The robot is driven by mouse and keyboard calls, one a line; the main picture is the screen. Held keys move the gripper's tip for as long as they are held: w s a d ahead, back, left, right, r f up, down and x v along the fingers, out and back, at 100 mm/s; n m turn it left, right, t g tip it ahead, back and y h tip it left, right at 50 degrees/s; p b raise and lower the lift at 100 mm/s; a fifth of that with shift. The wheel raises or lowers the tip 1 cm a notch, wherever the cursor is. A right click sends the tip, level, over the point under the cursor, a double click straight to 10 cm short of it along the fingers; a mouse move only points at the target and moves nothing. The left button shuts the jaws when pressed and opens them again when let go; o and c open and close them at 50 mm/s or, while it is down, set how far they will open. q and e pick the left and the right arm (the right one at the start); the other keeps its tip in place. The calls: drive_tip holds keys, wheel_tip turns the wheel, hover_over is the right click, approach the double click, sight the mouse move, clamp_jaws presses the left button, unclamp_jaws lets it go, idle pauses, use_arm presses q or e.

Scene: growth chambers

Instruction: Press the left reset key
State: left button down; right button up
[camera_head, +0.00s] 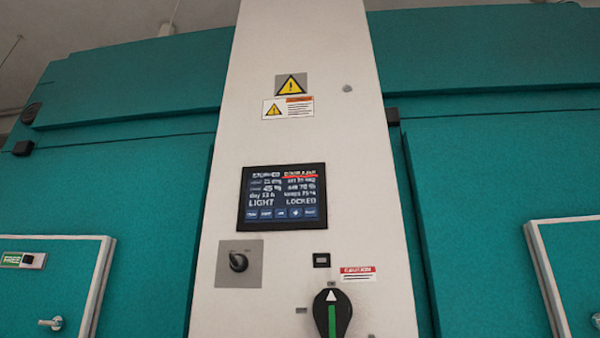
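A white column (300,140) stands in the middle with a dark control screen (283,196) on it. The screen shows small text, with LIGHT and LOCKED readable and a red underline at upper right. A row of small blue keys (287,213) runs along its bottom; their labels are too small to read surely. I cannot tell which key is the left reset key. Neither of my grippers is in view.
Below the screen are a small black rotary switch (238,262) on a grey plate, a small black-framed part (321,260) and a large black knob (332,313) with a green stripe. Teal walls flank the column, with framed doors at left (103,285) and right (548,280).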

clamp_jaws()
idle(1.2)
